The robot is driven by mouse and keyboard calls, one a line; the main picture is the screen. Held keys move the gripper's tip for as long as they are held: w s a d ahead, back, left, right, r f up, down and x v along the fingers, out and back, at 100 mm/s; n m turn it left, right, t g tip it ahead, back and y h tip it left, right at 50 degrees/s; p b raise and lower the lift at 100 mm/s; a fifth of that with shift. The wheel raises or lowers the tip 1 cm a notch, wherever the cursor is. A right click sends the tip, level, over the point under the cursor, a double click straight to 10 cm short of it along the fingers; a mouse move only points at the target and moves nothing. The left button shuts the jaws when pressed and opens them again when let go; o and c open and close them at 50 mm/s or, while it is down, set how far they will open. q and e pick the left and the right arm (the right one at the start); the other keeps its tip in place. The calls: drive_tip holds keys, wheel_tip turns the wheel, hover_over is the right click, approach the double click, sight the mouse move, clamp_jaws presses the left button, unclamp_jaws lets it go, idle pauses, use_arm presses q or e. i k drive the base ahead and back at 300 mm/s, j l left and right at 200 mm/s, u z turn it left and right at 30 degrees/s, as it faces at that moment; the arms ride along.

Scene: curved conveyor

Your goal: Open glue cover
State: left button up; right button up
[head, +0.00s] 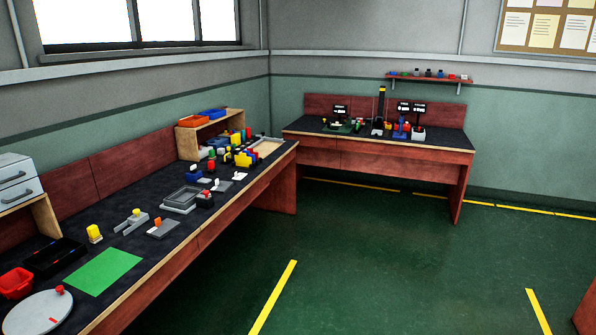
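Neither of my grippers shows in the head view. I cannot tell which thing is the glue or its cover at this distance. On the long left bench (150,272), a grey device with a raised part (133,221) stands beside a yellow-topped piece (94,233). To its right is a flat grey block with a small orange-red part (162,228). A grey rectangular tray-like fixture (181,199) stands further along. Whether any cover is open or shut is too small to tell.
A green sheet (103,270), a black tray (54,258), a red bin (16,283) and a round grey disc (38,313) lie on the near bench. A second bench (375,150) stands at the back. The green floor (380,255) is clear.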

sight(138, 215)
drive_tip(key=i+u, duration=0.1)
drive_tip(key=i, duration=0.55)
drive_tip(key=i+l+u, duration=0.1)
drive_tip(key=i, duration=0.55)
drive_tip(key=i+l+u, duration=0.15)
drive_tip(key=i, duration=0.5)
drive_tip(key=i+l+u, duration=0.3)
drive_tip(key=i, duration=0.15)
drive_tip(key=i+l+u, duration=0.3)
drive_tip(key=i, duration=0.15)
drive_tip(key=u, duration=0.85)
